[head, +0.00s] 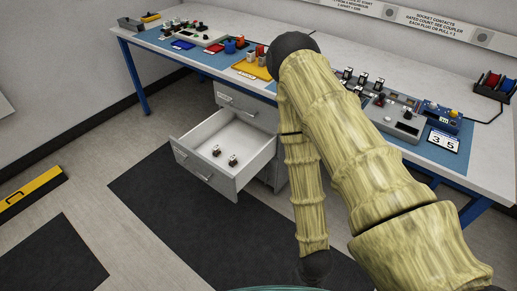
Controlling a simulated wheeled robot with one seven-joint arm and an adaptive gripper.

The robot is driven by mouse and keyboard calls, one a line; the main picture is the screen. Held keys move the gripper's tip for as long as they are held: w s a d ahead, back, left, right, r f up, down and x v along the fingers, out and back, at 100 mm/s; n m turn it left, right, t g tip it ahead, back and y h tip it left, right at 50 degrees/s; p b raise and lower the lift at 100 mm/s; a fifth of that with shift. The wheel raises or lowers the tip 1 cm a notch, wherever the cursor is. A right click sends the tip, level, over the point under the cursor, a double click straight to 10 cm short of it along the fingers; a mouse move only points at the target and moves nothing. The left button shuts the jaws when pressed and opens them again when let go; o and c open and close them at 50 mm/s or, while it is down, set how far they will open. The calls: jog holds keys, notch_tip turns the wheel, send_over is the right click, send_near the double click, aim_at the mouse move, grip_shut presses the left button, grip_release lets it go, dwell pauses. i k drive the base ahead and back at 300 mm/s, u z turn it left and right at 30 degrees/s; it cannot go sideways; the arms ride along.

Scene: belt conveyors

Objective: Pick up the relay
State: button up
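Two small dark-and-white parts lie in the open drawer (205,140) under the bench, one at the left (216,151) and one at the right (233,160). They are a little apart; they may be relays, but they are too small to tell for sure. Several small black-and-white parts (363,78) also stand on the bench behind my arm. My arm rises from the lower right, bends at a dark joint above the bench edge, and hangs down to the floor area right of the drawer. My gripper cannot be made out.
The bench (480,165) runs along the wall. It carries a yellow tray (250,71), a grey control box (405,122), a blue device (440,112) and a number card (443,141). A closed drawer (245,108) sits above the open one. The dark floor mat (180,220) before the drawer is clear.

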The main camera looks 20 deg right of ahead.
aim_at(215, 150)
jog(key=u, duration=0.8)
jog(key=i, duration=1.15)
jog(key=z, duration=0.05)
